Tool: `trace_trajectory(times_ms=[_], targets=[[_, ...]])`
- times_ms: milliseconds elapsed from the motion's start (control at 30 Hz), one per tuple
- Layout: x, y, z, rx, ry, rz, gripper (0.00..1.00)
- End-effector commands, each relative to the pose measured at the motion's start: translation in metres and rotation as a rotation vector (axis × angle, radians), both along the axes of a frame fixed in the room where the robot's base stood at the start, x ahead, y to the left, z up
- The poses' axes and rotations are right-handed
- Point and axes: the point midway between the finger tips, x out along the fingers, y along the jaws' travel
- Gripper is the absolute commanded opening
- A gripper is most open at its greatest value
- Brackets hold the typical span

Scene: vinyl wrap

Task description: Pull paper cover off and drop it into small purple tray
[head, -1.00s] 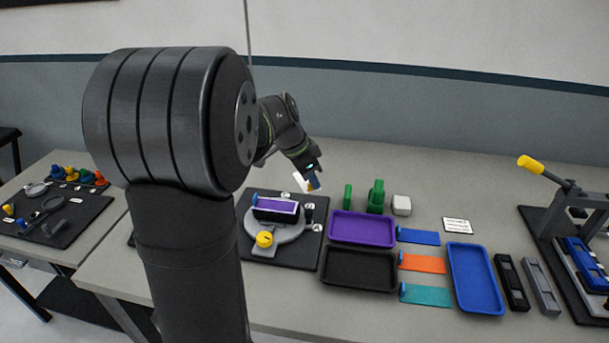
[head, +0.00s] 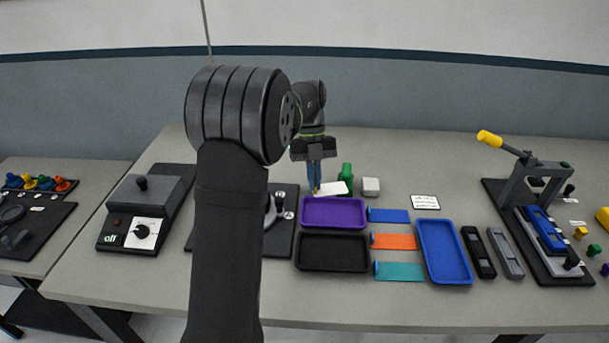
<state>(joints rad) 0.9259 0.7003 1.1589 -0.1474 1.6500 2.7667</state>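My gripper (head: 315,188) points down behind the back edge of the small purple tray (head: 333,226). Its blue fingers are shut on a white sheet, the paper cover (head: 331,188), which sticks out to the right of the fingertips. The cover shows just above the tray's rear rim in the picture; its exact height is hard to tell. The tray looks empty. The fixture on the dark mat (head: 281,238) is mostly hidden behind my arm.
A black tray (head: 333,265) lies in front of the purple one. Blue, orange (head: 397,241) and teal strips and a blue tray (head: 443,281) lie to the right. A green tool (head: 347,174) and white block (head: 370,187) stand behind. A lever press (head: 533,180) stands far right.

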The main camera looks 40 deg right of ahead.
Motion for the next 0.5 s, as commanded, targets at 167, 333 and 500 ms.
trace_trajectory(times_ms=[167,333,500], targets=[[-0.007,-0.006,-0.003,-0.001,0.000,-0.186,0.00],[-0.009,-0.007,-0.007,0.000,0.000,-0.250,0.00],[-0.009,-0.007,-0.019,0.000,0.001,-0.253,0.00]])
